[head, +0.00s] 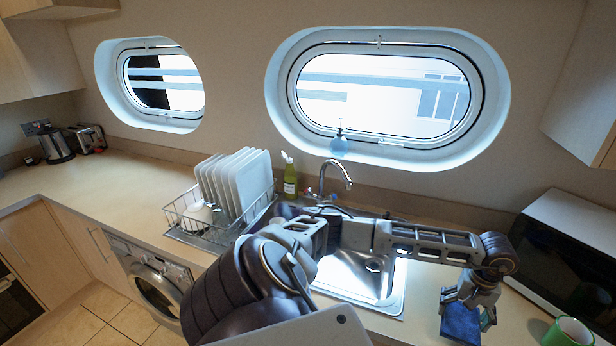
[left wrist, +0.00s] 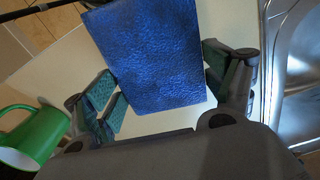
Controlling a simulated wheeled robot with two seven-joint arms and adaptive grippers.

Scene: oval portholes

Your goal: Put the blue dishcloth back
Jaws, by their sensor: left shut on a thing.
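The blue dishcloth (head: 460,323) is at the right of the head view, over the counter to the right of the sink. My left gripper (head: 468,298) is above it, pointing down, and is shut on it. In the left wrist view the blue dishcloth (left wrist: 158,55) spans the space between the two green-padded fingers as a flat, textured blue piece. I cannot tell whether its lower end touches the counter. My right gripper is not in view.
A green mug (head: 568,332) stands on the counter right of the gripper. A microwave (head: 566,262) is behind it. The sink (head: 392,300) is to the left, with a tap (head: 335,172). A dish rack with plates (head: 238,180) stands further left.

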